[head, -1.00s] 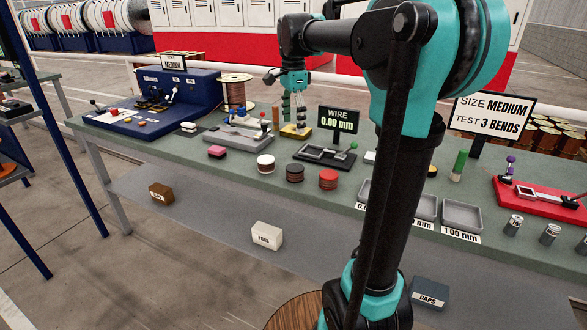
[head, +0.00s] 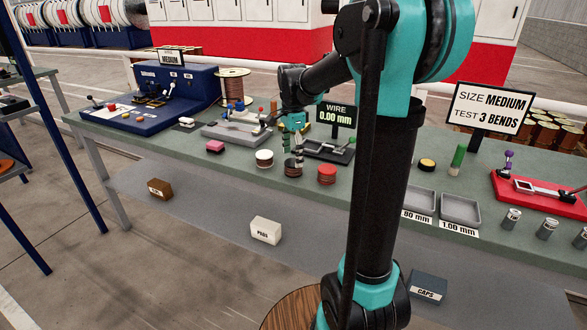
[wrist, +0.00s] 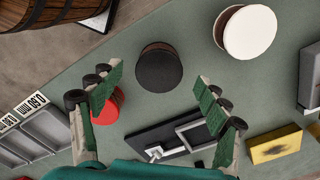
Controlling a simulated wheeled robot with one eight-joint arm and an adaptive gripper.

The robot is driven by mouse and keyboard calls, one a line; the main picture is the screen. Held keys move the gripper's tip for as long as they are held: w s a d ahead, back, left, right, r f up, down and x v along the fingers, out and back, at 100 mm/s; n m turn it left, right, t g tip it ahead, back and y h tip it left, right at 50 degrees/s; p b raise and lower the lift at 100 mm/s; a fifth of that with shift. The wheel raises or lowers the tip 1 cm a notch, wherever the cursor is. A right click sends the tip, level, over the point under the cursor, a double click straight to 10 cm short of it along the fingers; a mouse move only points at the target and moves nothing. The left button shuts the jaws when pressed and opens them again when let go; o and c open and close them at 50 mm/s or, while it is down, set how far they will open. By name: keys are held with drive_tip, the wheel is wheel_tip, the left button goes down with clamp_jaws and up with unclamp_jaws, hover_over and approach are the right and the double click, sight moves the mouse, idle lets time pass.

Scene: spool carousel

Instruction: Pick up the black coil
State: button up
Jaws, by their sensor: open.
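The black coil (wrist: 159,68) stands upright on the green bench top. In the wrist view it lies ahead of my gripper (wrist: 162,92), between the lines of its two spread green fingers, and nothing touches it. In the head view the black coil (head: 291,168) sits between the white-topped and red coils. My gripper (head: 293,150) is just above and behind it there, open and empty, with a finger partly covering the coil's right side.
The white coil (head: 264,158) stands left and the red coil (head: 327,174) stands right, both close by. The black gauge tray (head: 316,152) and the wire display (head: 336,116) are behind. Grey bins (head: 461,211) line the bench to the right.

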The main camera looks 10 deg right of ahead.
drive_tip(key=shift+d+f, duration=0.15)
drive_tip(key=shift+f, duration=1.65)
drive_tip(key=c, duration=1.5)
